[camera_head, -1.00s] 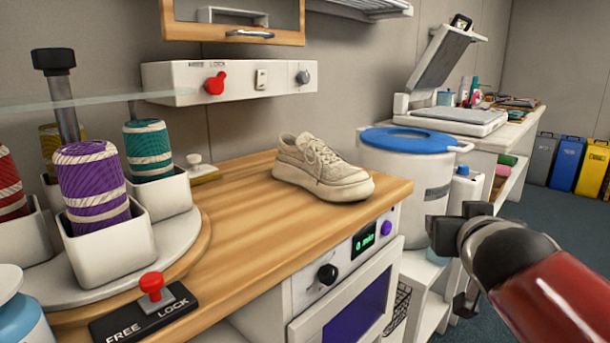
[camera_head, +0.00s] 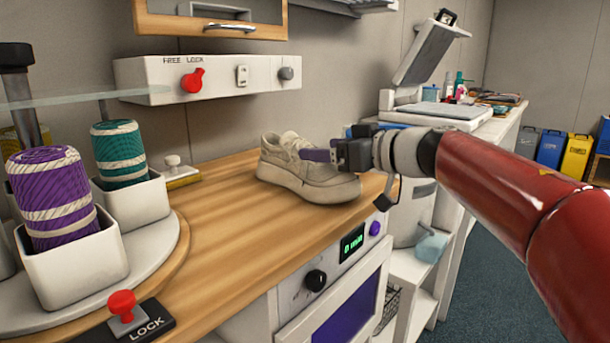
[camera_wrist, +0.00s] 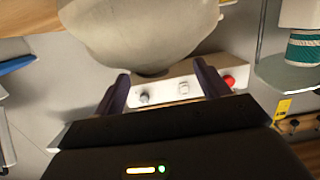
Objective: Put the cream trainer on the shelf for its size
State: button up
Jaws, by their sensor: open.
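The cream trainer (camera_head: 290,178) stands upright on the wooden counter (camera_head: 225,240), its toe towards the right. My gripper (camera_head: 312,155) reaches in from the right, its dark purple fingers in front of the trainer's upper; I cannot tell whether they touch it. In the wrist view a large pale rounded shape, likely the trainer (camera_wrist: 140,35), fills the top middle beyond my open fingers (camera_wrist: 162,78). No size mark on the trainer can be read. No shelf with size labels can be made out.
A turntable (camera_head: 150,240) with yarn cones in white boxes stands left, beside a red lock lever (camera_head: 124,305). A control panel (camera_head: 150,80) and cabinet (camera_head: 215,18) hang above. An oven-like unit (camera_head: 340,310) sits under the counter. White shelving (camera_head: 408,300) is at right.

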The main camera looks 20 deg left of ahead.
aim_at(301, 146)
jog(key=x, duration=0.3)
jog(key=shift+a, duration=0.3)
jog(key=shift+r, duration=0.15)
grip_shut()
